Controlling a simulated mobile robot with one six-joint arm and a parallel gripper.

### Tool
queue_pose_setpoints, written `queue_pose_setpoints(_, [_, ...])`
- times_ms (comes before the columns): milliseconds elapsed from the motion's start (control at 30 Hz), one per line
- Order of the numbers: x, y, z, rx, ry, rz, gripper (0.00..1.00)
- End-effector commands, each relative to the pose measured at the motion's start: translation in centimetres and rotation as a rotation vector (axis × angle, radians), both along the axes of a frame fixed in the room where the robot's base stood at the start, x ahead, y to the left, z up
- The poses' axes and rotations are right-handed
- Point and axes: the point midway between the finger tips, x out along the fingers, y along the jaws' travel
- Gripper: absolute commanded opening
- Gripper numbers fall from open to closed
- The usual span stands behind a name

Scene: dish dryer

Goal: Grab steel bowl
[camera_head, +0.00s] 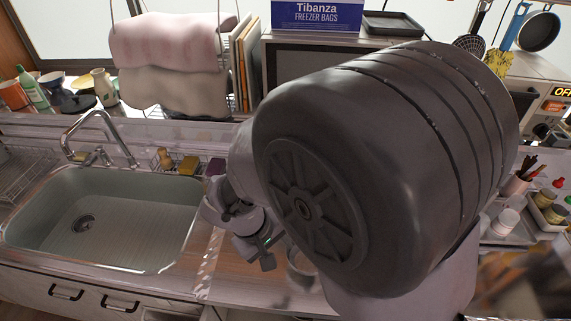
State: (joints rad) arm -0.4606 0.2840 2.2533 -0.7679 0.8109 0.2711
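My gripper (265,252) hangs low over the wooden counter board (232,268), just right of the sink. Its fingers are small and dark here, and I cannot tell whether they are open or shut. A shiny greyish round object, perhaps the steel bowl (301,268), shows just right of the gripper. My large arm joint hides much of it. I cannot tell whether the gripper touches it.
The sink (110,225) with its tap (92,135) is at left and looks empty. Towels (170,65) hang on a rack behind. A microwave (310,75) stands at the back. Jars (545,205) and a utensil cup (517,182) are at right. My arm covers the middle.

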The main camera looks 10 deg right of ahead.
Motion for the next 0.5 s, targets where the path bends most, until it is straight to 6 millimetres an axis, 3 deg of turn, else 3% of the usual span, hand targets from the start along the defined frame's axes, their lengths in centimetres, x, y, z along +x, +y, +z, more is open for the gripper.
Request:
queue_pose_setpoints(33, [0.1,-0.5,-2.3,-0.002,0.004,-0.003,0.35])
queue_pose_setpoints(200, [0.8,-2.1,-6.9,0.0,0.003,-0.004,0.35])
queue_pose_setpoints(500, [1.5,-3.3,-10.1,0.002,0.001,-0.004,0.35])
